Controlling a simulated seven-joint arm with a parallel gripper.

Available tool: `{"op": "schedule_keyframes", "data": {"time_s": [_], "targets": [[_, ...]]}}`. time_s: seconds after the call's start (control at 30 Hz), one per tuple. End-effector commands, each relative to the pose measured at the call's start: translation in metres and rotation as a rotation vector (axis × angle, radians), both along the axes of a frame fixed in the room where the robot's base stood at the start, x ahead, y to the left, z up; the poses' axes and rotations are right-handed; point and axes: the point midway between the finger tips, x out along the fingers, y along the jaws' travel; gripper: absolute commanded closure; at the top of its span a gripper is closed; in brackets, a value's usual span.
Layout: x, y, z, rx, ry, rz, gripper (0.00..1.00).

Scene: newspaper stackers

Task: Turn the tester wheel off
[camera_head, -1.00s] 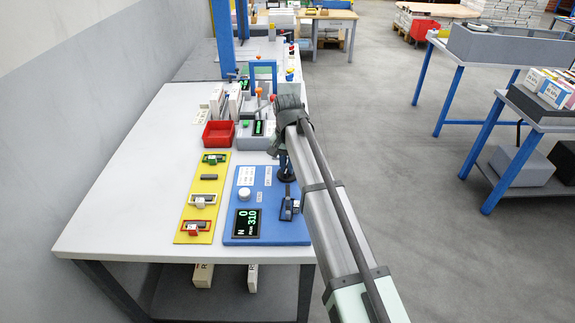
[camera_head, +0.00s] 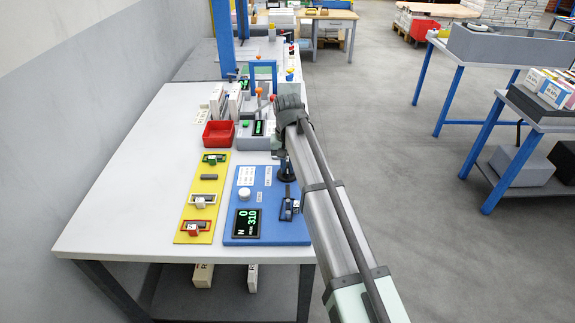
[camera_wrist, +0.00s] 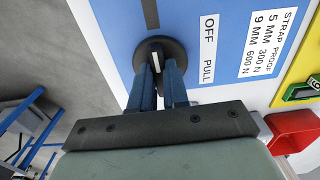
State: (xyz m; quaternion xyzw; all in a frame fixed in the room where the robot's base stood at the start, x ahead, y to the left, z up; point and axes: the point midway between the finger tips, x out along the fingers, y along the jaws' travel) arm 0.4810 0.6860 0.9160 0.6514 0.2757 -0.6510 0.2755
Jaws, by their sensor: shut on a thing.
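The tester wheel (camera_wrist: 178,52) is a dark round disc with a pale marker on its grip, set on the blue tester panel (camera_wrist: 115,12). In the wrist view the words OFF and PULL stand on a white label (camera_wrist: 208,48) to its right. My gripper (camera_wrist: 158,70) is shut on the wheel's grip, and its fingers hide part of it. In the head view the wheel (camera_head: 287,175) shows as a dark disc below my gripper (camera_head: 281,160). The tester display (camera_head: 247,223) reads 0 and 310. I cannot tell exactly where the marker points.
A yellow board (camera_head: 205,185) with several small fixtures lies left of the panel. A red bin (camera_head: 218,134) stands behind it. A dark clamp (camera_head: 290,208) sits on the panel in front of the wheel. The left of the white table (camera_head: 140,180) is clear.

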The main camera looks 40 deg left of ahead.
Motion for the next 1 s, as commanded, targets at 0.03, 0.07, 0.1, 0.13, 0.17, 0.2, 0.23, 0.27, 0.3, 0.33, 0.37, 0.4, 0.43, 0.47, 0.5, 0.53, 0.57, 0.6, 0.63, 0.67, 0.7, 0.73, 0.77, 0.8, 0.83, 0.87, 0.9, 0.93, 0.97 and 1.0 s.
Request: {"op": "schedule_keyframes", "data": {"time_s": [0.03,0.07,0.1,0.13,0.17,0.2,0.23,0.27,0.3,0.33,0.37,0.4,0.43,0.47,0.5,0.53,0.57,0.6,0.63,0.67,0.7,0.73,0.77,0.8,0.83,0.87,0.9,0.93,0.97,1.0], "targets": [[0.0,0.0,0.0,-0.001,0.001,0.003,1.0],[0.0,0.0,0.0,-0.001,0.001,0.003,1.0],[0.0,0.0,0.0,-0.001,0.001,0.002,0.81],[0.0,0.0,0.0,-0.001,0.001,0.002,0.78],[0.0,0.0,0.0,-0.001,0.001,0.002,0.76],[0.0,0.0,0.0,-0.001,0.001,0.002,0.72],[0.0,0.0,0.0,-0.001,0.001,0.001,0.69],[0.0,0.0,0.0,-0.001,0.001,0.001,0.66],[0.0,0.0,0.0,-0.001,0.001,0.001,0.62],[0.0,0.0,0.0,-0.001,0.001,0.001,0.6],[0.0,0.0,0.0,-0.001,0.001,0.001,0.6],[0.0,0.0,0.0,-0.001,0.001,0.001,0.6],[0.0,0.0,0.0,-0.001,0.001,0.0,0.6],[0.0,0.0,0.0,-0.001,0.001,0.0,0.6],[0.0,0.0,0.0,0.0,0.0,0.0,0.6],[0.0,0.0,0.0,0.0,0.0,0.0,0.6],[0.0,0.0,0.0,0.0,0.0,0.0,0.6],[0.0,0.0,0.001,0.0,0.0,0.0,0.6],[0.0,0.0,0.002,0.0,0.0,0.0,0.6],[0.0,0.0,0.004,0.0,0.0,0.0,0.6],[0.0,0.0,0.007,0.001,-0.001,0.0,0.6],[0.0,0.0,0.01,0.001,-0.001,0.0,0.6],[0.0,0.001,0.014,0.001,-0.001,0.0,0.6],[0.0,0.001,0.019,0.001,-0.001,0.0,0.6],[0.0,0.001,0.024,0.001,-0.001,0.0,0.6],[0.0,0.001,0.029,0.001,-0.001,0.0,0.6],[0.001,0.001,0.037,0.002,-0.001,0.0,0.6],[0.001,0.001,0.043,0.001,-0.001,0.0,0.6],[0.001,0.001,0.049,0.001,-0.001,0.0,0.6],[0.001,0.001,0.057,0.001,-0.001,0.0,0.6]]}}
